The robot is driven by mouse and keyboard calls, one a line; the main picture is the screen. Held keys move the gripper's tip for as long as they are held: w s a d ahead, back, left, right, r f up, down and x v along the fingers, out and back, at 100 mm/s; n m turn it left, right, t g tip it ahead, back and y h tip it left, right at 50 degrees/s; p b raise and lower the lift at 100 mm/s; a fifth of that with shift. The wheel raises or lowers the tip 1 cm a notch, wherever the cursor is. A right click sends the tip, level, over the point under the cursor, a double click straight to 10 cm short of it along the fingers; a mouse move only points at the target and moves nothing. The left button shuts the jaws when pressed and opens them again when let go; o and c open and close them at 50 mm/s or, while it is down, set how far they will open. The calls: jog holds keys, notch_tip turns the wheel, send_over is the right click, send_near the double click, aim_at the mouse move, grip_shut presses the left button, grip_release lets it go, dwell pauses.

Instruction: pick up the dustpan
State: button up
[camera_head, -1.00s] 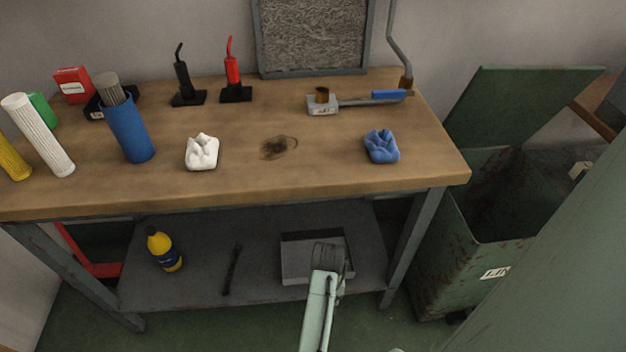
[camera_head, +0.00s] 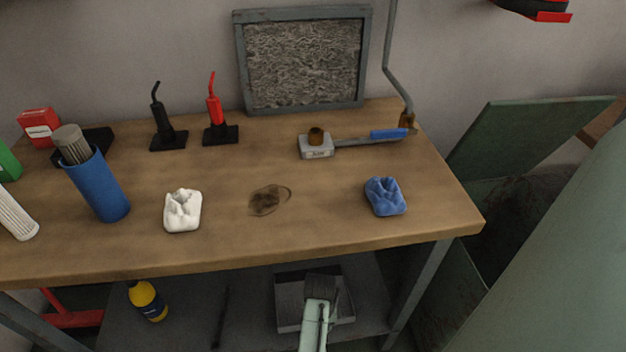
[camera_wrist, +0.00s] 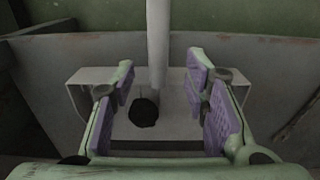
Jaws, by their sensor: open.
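The dustpan looks like a grey metal pan (camera_wrist: 180,122) with a pale, straight handle (camera_wrist: 157,45) in the wrist view. The pan also shows in the head view on the lower shelf (camera_head: 288,305), partly hidden behind my arm. My gripper (camera_wrist: 161,82) is open, its purple-padded fingers on either side of the handle's lower end and over the pan. It appears empty. Contact between the fingers and the dustpan cannot be made out. A dark round spot (camera_wrist: 144,112) shows on the pan.
The wooden bench top (camera_head: 330,235) overhangs the shelf. On it are a white cloth (camera_head: 182,211), a blue cloth (camera_head: 385,196) and a blue canister (camera_head: 97,187). A yellow bottle (camera_head: 147,300) is on the shelf at left. A green bin (camera_head: 520,135) stands at right.

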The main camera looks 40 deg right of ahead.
notch_tip(320, 180, down, 5)
jog(key=shift+s+r, duration=0.15)
jog(key=shift+r, duration=0.05)
grip_shut()
dwell(0.5)
